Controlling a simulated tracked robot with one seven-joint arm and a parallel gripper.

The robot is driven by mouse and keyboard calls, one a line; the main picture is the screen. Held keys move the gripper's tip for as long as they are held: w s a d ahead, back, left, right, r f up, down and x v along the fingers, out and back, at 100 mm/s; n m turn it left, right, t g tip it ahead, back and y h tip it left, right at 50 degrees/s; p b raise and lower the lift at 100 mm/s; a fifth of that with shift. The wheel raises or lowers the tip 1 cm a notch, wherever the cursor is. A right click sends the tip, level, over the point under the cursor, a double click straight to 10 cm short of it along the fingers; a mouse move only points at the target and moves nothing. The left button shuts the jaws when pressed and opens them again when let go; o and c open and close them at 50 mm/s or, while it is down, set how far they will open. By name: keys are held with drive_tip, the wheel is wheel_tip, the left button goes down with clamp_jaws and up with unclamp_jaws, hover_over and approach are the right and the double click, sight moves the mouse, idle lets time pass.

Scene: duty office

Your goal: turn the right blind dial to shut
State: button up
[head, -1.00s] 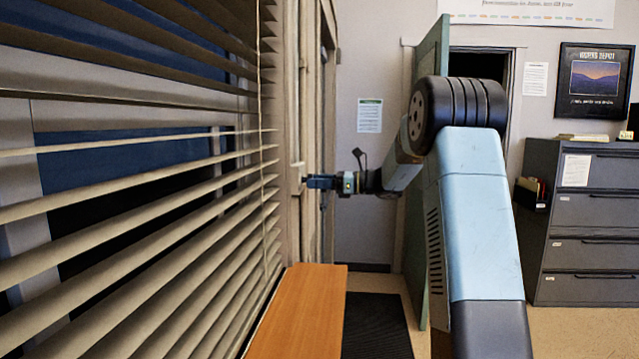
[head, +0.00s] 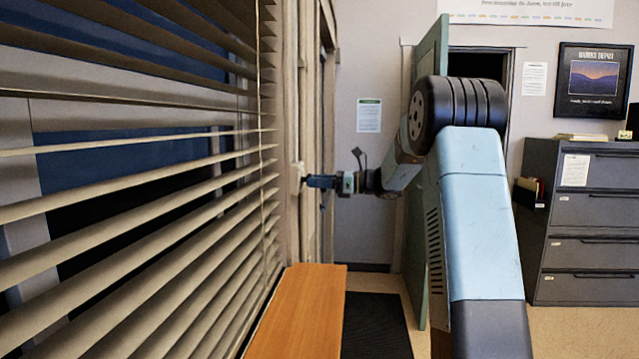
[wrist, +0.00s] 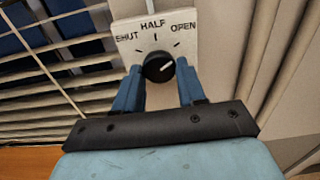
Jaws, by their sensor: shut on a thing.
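The blind dial (wrist: 159,67) is a round black knob with a white pointer line. It sits on a white plate (wrist: 128,30) marked SHUT, HALF and OPEN from left to right. The pointer leans up and to the right, on the OPEN side. My gripper (wrist: 159,70) has one blue finger on each side of the dial and is shut on it. In the head view my gripper (head: 314,182) reaches left to the window frame; the dial's face is not visible there.
The slatted blind (head: 150,225) fills the left side, with gaps between its slats. A wooden bench or sill top (head: 300,310) lies below the arm. A green door (head: 436,120) stands open behind my arm. Grey filing cabinets (head: 590,240) stand at right.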

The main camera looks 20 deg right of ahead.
drive_tip(key=shift+n, duration=0.4)
drive_tip(key=n, duration=1.7)
drive_tip(key=shift+f, duration=0.1)
drive_tip(key=n, duration=0.6)
idle(0.4)
drive_tip(key=o, duration=1)
drive_tip(key=shift+r, duration=0.2)
